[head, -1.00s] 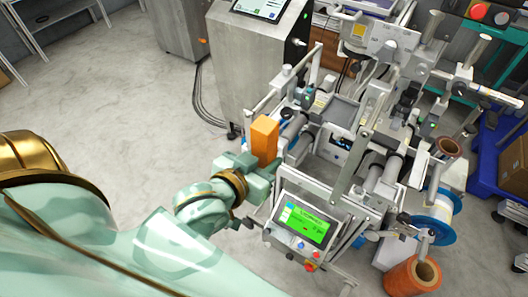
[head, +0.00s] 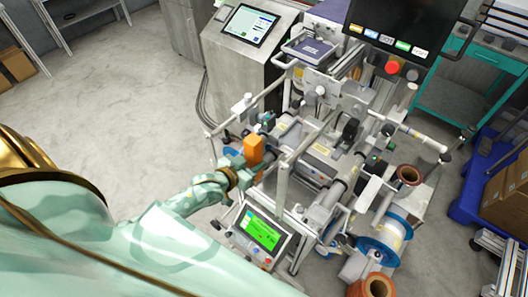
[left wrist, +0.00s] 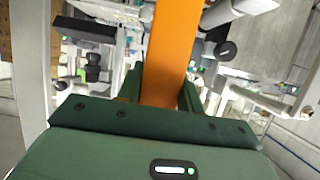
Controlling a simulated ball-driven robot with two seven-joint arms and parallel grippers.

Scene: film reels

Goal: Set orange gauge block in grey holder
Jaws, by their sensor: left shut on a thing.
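The orange gauge block (head: 254,148) is an upright orange bar in the head view. My left gripper (head: 246,163) is shut on its lower part and holds it at the left side of the reel machine. In the left wrist view the orange block (left wrist: 172,50) stands up between the green fingers (left wrist: 165,92). I cannot make out the grey holder with certainty among the machine's grey parts. My right gripper is not in view.
The machine's frame, rollers and bars crowd the space right of the block. A green-lit display (head: 261,229) sits below it. A blue-flanged reel (head: 381,240) and copper spools (head: 409,175) stand to the right. Open floor (head: 120,110) lies left.

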